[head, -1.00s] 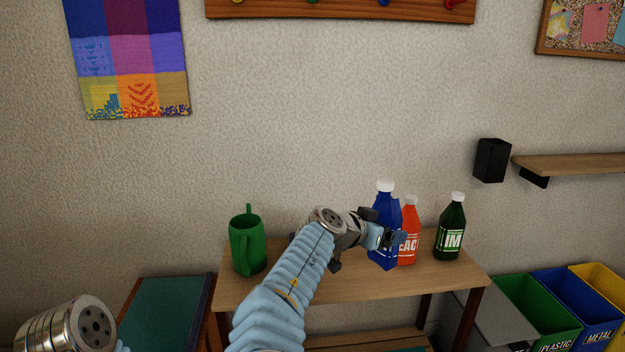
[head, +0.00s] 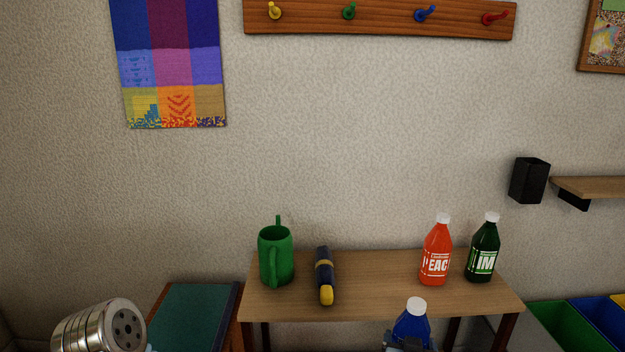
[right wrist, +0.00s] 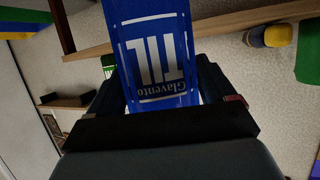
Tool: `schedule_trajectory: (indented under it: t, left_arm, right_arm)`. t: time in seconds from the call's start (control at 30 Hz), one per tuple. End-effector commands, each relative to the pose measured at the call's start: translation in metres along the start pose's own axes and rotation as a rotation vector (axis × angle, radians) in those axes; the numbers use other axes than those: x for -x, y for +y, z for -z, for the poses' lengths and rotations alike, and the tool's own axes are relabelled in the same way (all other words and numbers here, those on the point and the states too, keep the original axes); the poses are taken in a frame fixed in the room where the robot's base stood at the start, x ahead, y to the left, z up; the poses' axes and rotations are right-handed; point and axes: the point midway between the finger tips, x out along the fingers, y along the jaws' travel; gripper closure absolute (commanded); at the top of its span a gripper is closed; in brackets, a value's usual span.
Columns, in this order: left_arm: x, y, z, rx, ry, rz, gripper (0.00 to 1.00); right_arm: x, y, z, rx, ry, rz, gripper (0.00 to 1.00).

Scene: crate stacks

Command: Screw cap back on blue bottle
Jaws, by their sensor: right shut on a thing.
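The blue bottle (head: 411,326) is at the bottom edge of the head view, in front of the table and close to me. A white cap (head: 416,305) sits on its top; I cannot tell how tight it is. My right gripper (head: 408,346) is shut on the bottle's body, mostly cut off by the frame edge. In the right wrist view the blue bottle (right wrist: 155,30) with its white label lies between the two dark fingers (right wrist: 160,92); its cap is out of that view.
On the wooden table (head: 375,300) stand a green mug (head: 275,254), a dark flashlight with a yellow end (head: 325,277), a red bottle (head: 437,250) and a green bottle (head: 483,248), both white-capped. The table's middle is clear. Coloured bins (head: 603,322) stand at right.

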Motion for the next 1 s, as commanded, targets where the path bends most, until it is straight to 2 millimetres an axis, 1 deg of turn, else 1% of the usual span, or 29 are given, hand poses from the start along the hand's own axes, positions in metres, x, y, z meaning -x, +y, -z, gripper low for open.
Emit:
schedule_trajectory:
  t: [0.27,0.37,0.43,0.57,0.8,1.0]
  left_arm:
    - [0.000,0.000,0.000,0.000,0.000,0.000,0.09]
    - [0.000,0.000,0.000,0.000,0.000,0.000,0.09]
    - [0.000,0.000,0.000,0.000,0.000,0.000,0.09]
    - [0.000,0.000,0.000,0.000,0.000,0.000,0.09]
    - [0.000,0.000,0.000,0.000,0.000,0.000,0.09]
    - [0.000,0.000,0.000,0.000,0.000,0.000,0.09]
  right_arm:
    - [0.000,-0.001,-0.001,0.001,0.000,0.003,0.31]
    - [-0.001,-0.006,-0.006,0.012,-0.002,0.027,0.31]
    - [-0.001,-0.015,-0.014,0.026,-0.002,0.063,0.31]
    - [-0.002,-0.039,-0.036,0.069,-0.004,0.167,0.31]
    - [-0.004,-0.093,-0.083,0.165,-0.003,0.399,0.31]
    - [-0.005,-0.129,-0.113,0.228,0.000,0.556,0.31]
